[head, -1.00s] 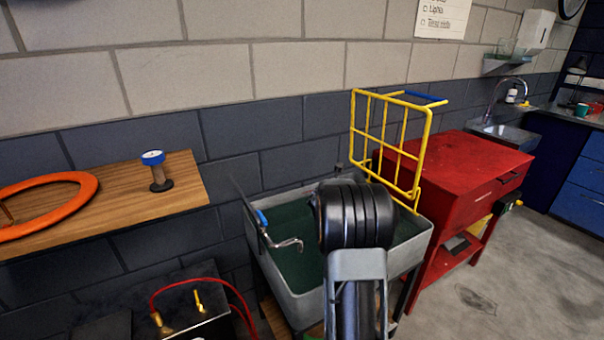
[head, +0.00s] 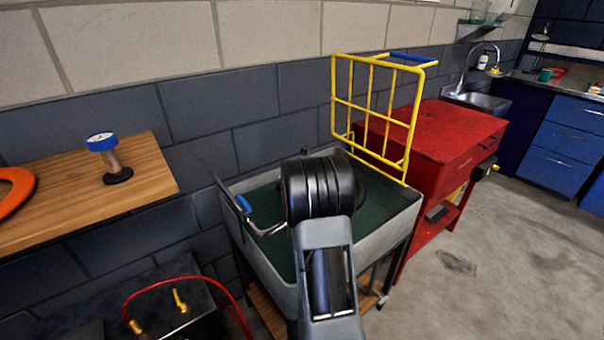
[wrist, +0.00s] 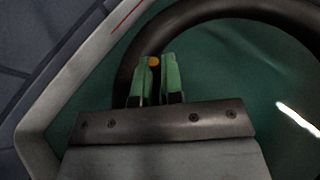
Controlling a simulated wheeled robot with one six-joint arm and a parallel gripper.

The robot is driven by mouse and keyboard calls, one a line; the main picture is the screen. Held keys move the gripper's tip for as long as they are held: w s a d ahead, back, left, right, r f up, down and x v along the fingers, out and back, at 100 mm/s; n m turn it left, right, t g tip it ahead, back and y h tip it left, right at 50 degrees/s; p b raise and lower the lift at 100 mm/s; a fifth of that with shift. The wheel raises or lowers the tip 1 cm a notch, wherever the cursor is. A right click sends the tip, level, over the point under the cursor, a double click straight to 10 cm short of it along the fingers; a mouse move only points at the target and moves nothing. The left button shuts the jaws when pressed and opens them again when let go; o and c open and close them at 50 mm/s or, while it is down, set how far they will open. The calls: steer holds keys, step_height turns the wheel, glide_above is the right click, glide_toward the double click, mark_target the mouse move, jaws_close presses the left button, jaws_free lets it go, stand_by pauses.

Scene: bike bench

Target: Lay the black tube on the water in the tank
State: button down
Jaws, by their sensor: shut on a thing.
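The tank (head: 398,226) is a grey open tub on a stand. Dark green water (head: 262,206) shows in it, and its wall (wrist: 62,88) and water (wrist: 215,70) also fill the wrist view. My gripper (wrist: 158,76) has green fingers shut on the black tube (wrist: 215,12), a thick ring arching over the water at the top of the wrist view. A small orange spot shows between the fingertips. I cannot tell whether the tube touches the water. In the head view my arm hides the fingers and most or all of the tube.
A yellow wire rack (head: 410,130) stands upright at the tank's back right, beside a red cabinet (head: 440,130). A blue-handled metal tool (head: 244,204) is at the tank's left side. A wooden shelf (head: 70,205) with a blue-topped item (head: 104,145) is at left.

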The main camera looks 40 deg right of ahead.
step_height(320, 180, down, 6)
steer(key=b, duration=0.3)
steer(key=shift+f+b, duration=0.25)
steer(key=shift+b, duration=0.1)
steer(key=c, duration=1.2)
jaws_free()
steer(key=s+a+r+p, duration=0.1)
steer(key=s+a+r, duration=0.1)
steer(key=s+r, duration=0.2)
steer(key=s+a+r, duration=0.3)
steer(key=s+r, duration=0.1)
steer(key=s+a+r+p, duration=0.1)
steer(key=s+a+r, duration=0.1)
steer(key=s+r, duration=0.2)
steer(key=shift+a+r+p, duration=0.25)
steer(key=shift+r+p, duration=0.1)
steer(key=shift+r, duration=0.15)
